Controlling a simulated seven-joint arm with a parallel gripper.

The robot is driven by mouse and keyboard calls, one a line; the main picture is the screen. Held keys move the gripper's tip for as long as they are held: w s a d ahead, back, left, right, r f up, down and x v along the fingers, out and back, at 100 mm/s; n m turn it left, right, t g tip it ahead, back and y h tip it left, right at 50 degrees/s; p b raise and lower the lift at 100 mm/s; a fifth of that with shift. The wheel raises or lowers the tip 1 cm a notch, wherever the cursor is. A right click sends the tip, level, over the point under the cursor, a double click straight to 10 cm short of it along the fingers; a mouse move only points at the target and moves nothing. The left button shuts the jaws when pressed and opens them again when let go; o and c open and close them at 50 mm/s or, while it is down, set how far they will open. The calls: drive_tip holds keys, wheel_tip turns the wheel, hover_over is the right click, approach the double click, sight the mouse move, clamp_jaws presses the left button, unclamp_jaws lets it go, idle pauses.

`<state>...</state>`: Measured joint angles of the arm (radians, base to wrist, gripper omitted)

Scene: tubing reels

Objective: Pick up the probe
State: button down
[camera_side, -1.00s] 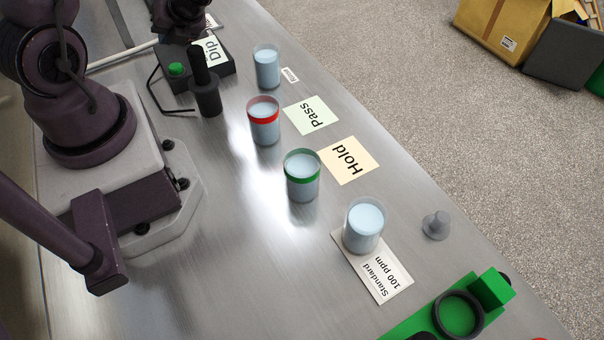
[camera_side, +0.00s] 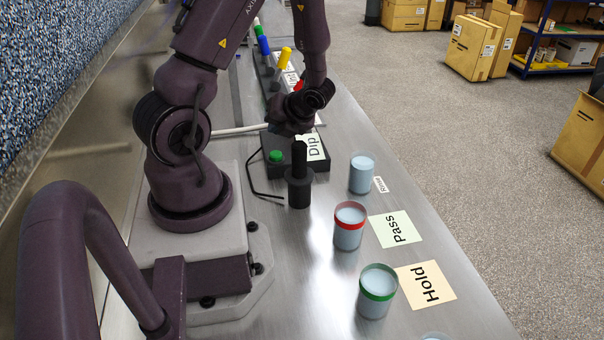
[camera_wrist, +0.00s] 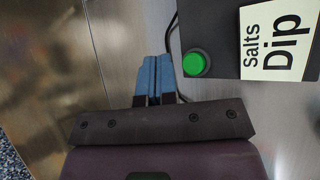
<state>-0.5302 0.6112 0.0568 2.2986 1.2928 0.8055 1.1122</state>
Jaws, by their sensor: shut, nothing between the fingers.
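The probe (camera_side: 299,160) appears to be the black stick standing upright in a dark, collared holder (camera_side: 299,192) on the bench, in front of the Dip box in the side view. A thin black cable (camera_side: 252,178) runs from the box towards its foot. The probe is not clearly seen in the wrist view. My gripper's blue fingers (camera_wrist: 153,72) are together and empty, left of the box's green button.
The black Dip box (camera_side: 268,168) has a green button (camera_side: 276,156). Cups stand to the right: clear (camera_side: 362,175), red-banded (camera_side: 349,228) and green-banded (camera_side: 377,292). Pass (camera_side: 396,229) and Hold (camera_side: 426,286) cards lie beside them. Coloured-top items, including a yellow one (camera_side: 285,57), stand behind.

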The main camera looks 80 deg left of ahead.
idle(0.4)
drive_tip(key=c, duration=0.7)
unclamp_jaws()
drive_tip(key=shift+r, duration=0.1)
